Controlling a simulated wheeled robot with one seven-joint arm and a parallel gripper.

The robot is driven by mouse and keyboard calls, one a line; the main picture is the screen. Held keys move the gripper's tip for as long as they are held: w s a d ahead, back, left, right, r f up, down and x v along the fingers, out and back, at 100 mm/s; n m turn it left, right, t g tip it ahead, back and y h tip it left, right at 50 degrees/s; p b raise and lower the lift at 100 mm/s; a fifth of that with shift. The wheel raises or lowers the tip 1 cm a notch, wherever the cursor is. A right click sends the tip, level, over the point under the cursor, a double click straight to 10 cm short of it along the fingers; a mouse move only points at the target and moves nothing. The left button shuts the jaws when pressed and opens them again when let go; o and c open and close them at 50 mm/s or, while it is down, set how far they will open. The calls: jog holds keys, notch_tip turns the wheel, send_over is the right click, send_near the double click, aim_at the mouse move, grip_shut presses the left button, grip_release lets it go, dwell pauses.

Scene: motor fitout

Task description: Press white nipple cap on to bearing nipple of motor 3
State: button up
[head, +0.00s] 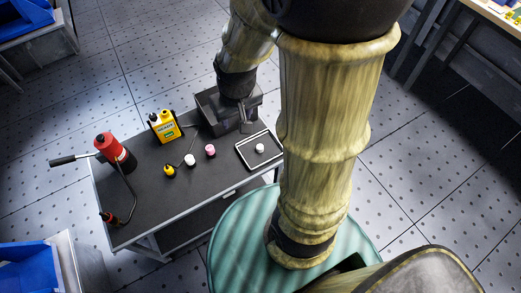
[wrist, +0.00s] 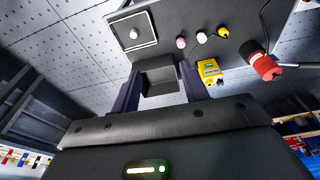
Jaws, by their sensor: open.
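Two small white pieces show: one (head: 259,148) in a shallow rimmed tray, also in the wrist view (wrist: 133,33), and one (head: 189,160) on the bare dark cart top, also in the wrist view (wrist: 201,37). I cannot tell which is the white nipple cap. My gripper (wrist: 160,92) is open; its two dark fingers stand apart, with no piece seen between them. It is at the far right end of the cart, by a dark open box, away from both white pieces. I can make out no motor or bearing nipple.
The cart top (head: 140,205) also holds a pink piece (head: 210,150), a small yellow piece (head: 169,170), a yellow container (head: 164,126) and a red tool (head: 115,150) with a long black handle. The dark box (wrist: 160,78) lies beyond my fingers. Blue bins stand at left.

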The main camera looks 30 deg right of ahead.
jog(key=w+d+f+g+b, duration=0.1)
jog(key=w+d+f+b, duration=0.2)
jog(key=f, duration=0.3)
jog(key=w+d+f+b, duration=0.2)
jog(key=w+f+b, duration=0.1)
jog(key=f+b, duration=0.15)
jog(key=g+b, duration=0.1)
jog(key=b, duration=0.5)
send_over(261, 146)
notch_tip(261, 146, down, 11)
jog(key=shift+f+m, duration=0.15)
jog(key=shift+m, duration=0.15)
notch_tip(261, 146, down, 12)
jog(key=shift+f+b, duration=0.1)
jog(key=shift+b, duration=0.55)
jog(key=shift+a, duration=0.1)
